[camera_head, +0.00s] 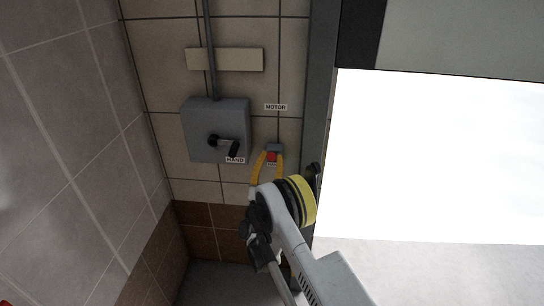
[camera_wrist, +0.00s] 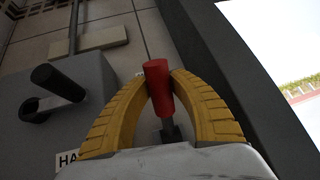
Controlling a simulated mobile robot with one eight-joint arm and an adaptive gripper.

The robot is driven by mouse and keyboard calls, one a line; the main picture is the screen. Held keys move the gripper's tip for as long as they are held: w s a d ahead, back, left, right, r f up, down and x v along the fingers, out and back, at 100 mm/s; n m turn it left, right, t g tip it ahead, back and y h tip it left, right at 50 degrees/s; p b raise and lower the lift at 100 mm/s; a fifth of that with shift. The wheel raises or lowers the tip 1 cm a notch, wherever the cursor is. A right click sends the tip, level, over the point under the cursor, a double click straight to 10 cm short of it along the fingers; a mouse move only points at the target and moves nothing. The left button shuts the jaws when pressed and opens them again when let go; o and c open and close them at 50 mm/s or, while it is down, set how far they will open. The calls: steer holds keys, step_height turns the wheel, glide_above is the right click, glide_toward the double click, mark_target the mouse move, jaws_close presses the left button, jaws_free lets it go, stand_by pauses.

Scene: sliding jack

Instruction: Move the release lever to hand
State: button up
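The release lever has a red handle (camera_wrist: 158,82) on a short dark stalk. In the head view its red end (camera_head: 272,156) shows on the wall to the right of a grey box. My gripper (camera_head: 273,156) has two curved yellow fingers, one on each side of the red handle. In the wrist view the fingertips (camera_wrist: 160,80) flank the handle closely. I cannot tell whether both fingers press on it. A "MOTOR" label (camera_head: 276,107) is on the wall above the lever.
The grey box (camera_head: 203,118) carries a black rotary handle (camera_head: 222,144) and a "HAND" label (camera_head: 235,160), close to the left of my gripper. A conduit (camera_head: 207,50) runs up from the box past a blank beige plate (camera_head: 243,59). A dark frame (camera_head: 318,100) and bright opening stand at right.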

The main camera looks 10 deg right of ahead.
steer(key=o, duration=0.3)
steer(key=shift+o, duration=0.2)
step_height(320, 180, up, 10)
steer(key=shift+r, duration=0.1)
